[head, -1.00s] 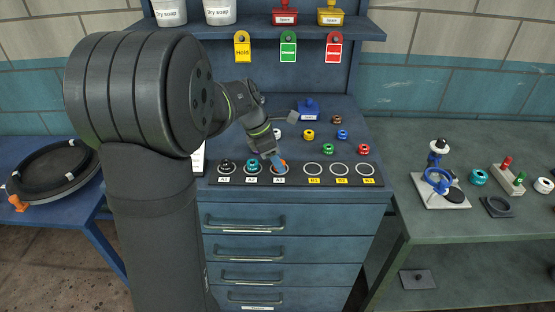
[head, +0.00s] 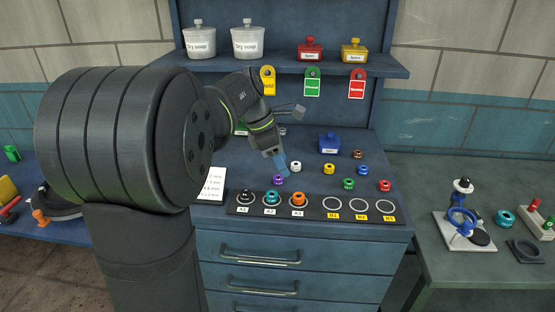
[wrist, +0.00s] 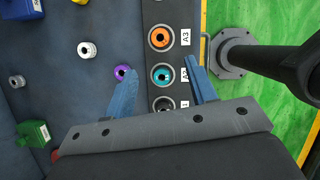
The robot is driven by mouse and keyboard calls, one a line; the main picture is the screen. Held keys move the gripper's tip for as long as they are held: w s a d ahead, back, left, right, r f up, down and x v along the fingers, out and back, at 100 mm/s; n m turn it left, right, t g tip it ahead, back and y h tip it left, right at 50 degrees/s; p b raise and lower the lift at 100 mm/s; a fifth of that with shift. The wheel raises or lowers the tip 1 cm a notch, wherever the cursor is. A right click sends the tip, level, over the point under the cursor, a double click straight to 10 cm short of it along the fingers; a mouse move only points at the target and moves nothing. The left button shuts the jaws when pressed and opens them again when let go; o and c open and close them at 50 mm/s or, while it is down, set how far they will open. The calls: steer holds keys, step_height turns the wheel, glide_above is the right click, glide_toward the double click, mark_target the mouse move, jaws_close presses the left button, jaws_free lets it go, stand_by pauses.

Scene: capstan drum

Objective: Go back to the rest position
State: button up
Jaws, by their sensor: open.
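My gripper (head: 278,162) is open and empty above the bench, just behind the black strip (head: 316,206) of marked spots. In the wrist view my gripper (wrist: 160,85) shows its two blue fingers apart, with nothing held between them. A black ring (head: 245,196) sits on A1, a teal ring (head: 272,197) on A2 and an orange ring (head: 298,199) on A3. The three yellow-labelled spots on the strip's right half are empty. A purple ring (head: 278,180) lies behind the strip, below the fingertips in the head view.
Loose white (head: 296,167), yellow (head: 329,169), blue, green and red rings lie on the bench (head: 240,158). A blue lidded box (head: 329,144) stands behind them. A shelf (head: 290,62) with tubs and hanging tags is above. A side table (head: 450,275) on the right holds a stand.

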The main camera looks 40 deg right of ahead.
mark_target(300, 195)
steer(key=shift+f, duration=0.1)
steer(key=x, duration=1.1)
steer(key=shift+s+f, duration=0.15)
steer(key=shift+f, duration=0.2)
steer(key=shift+d+r, duration=0.15)
steer(key=shift+d, duration=0.05)
steer(key=shift+a+r, duration=0.1)
steer(key=shift+r, duration=1.55)
steer(key=shift+f, duration=0.1)
